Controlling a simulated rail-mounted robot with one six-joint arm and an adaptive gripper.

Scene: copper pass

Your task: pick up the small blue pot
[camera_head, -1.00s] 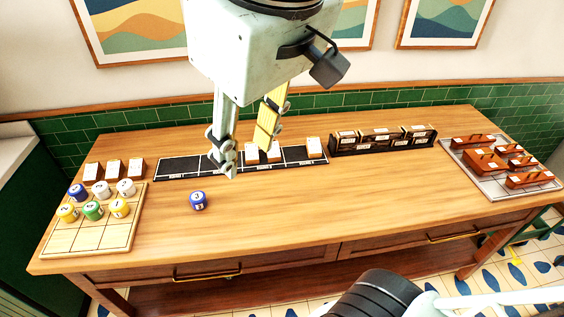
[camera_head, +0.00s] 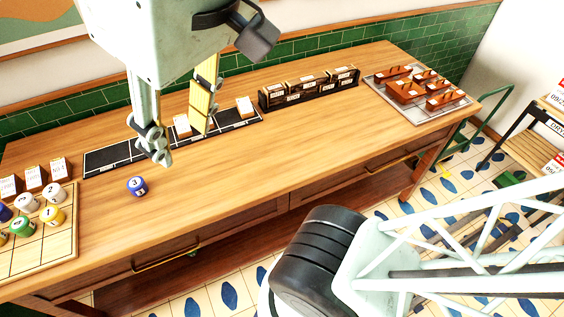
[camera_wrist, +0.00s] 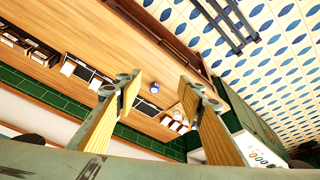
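A small blue pot (camera_head: 137,186) with a white numbered lid stands alone on the wooden table, in front of the black strip. In the wrist view the blue pot (camera_wrist: 155,88) shows small, between the fingertips but well beyond them. Another blue pot (camera_head: 5,213) is partly cut off at the left edge, on the gridded board. My gripper (camera_head: 180,130) is open and empty, its yellow-padded fingers wide apart. In the head view it appears above and to the right of the lone pot. It also shows in the wrist view (camera_wrist: 160,86).
The gridded wooden board (camera_head: 62,240) holds white, green and yellow pots. The black strip (camera_head: 110,157) carries white-labelled blocks. A dark rack (camera_head: 310,88) and a tray (camera_head: 425,113) of brown boxes stand farther right. The table around the lone pot is clear.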

